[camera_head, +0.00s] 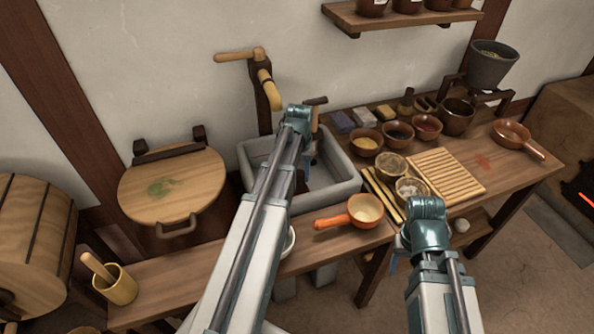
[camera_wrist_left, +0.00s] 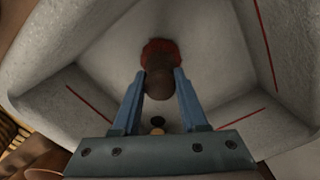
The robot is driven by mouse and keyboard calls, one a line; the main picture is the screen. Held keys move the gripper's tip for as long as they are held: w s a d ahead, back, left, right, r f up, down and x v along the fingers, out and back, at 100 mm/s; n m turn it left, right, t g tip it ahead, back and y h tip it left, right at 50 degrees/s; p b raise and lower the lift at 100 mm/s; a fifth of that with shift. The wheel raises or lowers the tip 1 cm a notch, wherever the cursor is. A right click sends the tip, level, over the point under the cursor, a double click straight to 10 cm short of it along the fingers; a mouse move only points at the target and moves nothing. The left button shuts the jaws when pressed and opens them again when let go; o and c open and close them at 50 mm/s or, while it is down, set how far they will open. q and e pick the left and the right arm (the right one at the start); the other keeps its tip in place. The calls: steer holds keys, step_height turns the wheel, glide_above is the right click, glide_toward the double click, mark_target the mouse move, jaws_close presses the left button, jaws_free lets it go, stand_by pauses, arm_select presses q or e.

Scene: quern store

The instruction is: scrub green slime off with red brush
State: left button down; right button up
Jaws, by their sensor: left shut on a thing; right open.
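Green slime (camera_head: 160,187) is smeared on a round wooden lid (camera_head: 200,182) at the left in the head view. My left gripper (camera_head: 308,160) is over the stone basin, right of the lid and apart from the slime. In the left wrist view, its blue fingers (camera_wrist_left: 158,100) are shut on the brown handle of the red brush (camera_wrist_left: 158,48). The red bristles point away from the gripper, toward the pale basin wall; I cannot tell whether they touch it. My right gripper (camera_head: 394,262) is open near the table's front edge, partly hidden by its wrist.
The grey stone basin (camera_head: 345,190) stands below a wooden tap (camera_head: 266,88). An orange pan (camera_head: 358,212), a slatted board (camera_head: 448,175) and several bowls crowd the table to the right. A yellow pot (camera_head: 120,288) stands at lower left; the bench beside it is fairly clear.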

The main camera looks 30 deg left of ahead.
arm_select(q)
steer(key=shift+s+d, duration=0.55)
steer(key=shift+d, duration=0.1)
steer(key=shift+s, duration=0.1)
steer(key=s+d, duration=0.2)
steer(key=shift+s+d, duration=0.15)
steer(key=shift+d, duration=0.2)
steer(key=shift+r, duration=0.1)
step_height(320, 180, up, 6)
steer(key=p, duration=0.6)
step_height(320, 180, up, 3)
steer(key=p, duration=0.3)
